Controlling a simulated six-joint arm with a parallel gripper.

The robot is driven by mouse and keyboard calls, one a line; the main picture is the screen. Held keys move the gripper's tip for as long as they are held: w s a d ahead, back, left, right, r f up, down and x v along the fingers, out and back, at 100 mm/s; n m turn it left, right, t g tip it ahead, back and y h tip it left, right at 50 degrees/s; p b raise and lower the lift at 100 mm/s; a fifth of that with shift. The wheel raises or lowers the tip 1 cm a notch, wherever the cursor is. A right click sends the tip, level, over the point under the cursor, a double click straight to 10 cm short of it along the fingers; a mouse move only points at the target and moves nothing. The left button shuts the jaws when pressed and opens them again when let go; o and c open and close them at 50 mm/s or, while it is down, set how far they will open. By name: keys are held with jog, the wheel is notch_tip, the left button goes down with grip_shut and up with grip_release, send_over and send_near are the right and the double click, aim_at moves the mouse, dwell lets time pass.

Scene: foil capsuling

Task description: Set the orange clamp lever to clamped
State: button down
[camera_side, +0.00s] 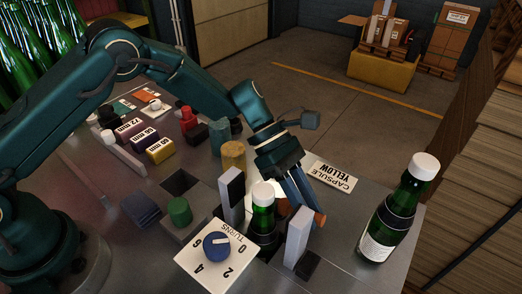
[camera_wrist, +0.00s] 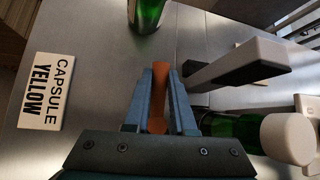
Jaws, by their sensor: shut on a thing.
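My gripper (camera_side: 312,208) reaches down beside the bottle station, with its blue fingers on the orange clamp lever (camera_side: 320,218). In the wrist view, my gripper (camera_wrist: 161,72) is shut on the orange lever (camera_wrist: 158,92), which runs lengthwise between the fingers. A green bottle (camera_side: 263,222) with a white cap stands upright between two pale upright jaws, one at the left (camera_side: 231,195) and one at the right (camera_side: 298,238). I cannot tell whether the jaws touch it. The lever's pivot is hidden in the side view.
A white dial plate (camera_side: 205,265) with a blue knob stands in front of the station. Another white-capped green bottle (camera_side: 392,222) stands at the right. A "CAPSULE YELLOW" card (camera_side: 332,177) lies behind my gripper. Coloured blocks, including a yellow one (camera_side: 160,151), lie at the left.

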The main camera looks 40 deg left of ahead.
jog(key=n+t, duration=0.1)
jog(key=w+n+t, duration=0.1)
jog(key=n+t, duration=0.1)
jog(key=n, duration=0.1)
jog(key=shift+w+a, duration=0.2)
jog(key=shift+a, duration=0.05)
jog(key=shift+w+a+n+t+y, duration=0.2)
jog(key=shift+w+n+t, duration=0.1)
jog(key=shift+n+t, duration=0.45)
jog(key=shift+w+a+n+t+y, duration=0.15)
jog(key=shift+w+n+t, duration=0.15)
jog(key=shift+n+t, duration=0.4)
jog(key=c, duration=0.8)
grip_release()
jog(key=shift+o, duration=0.2)
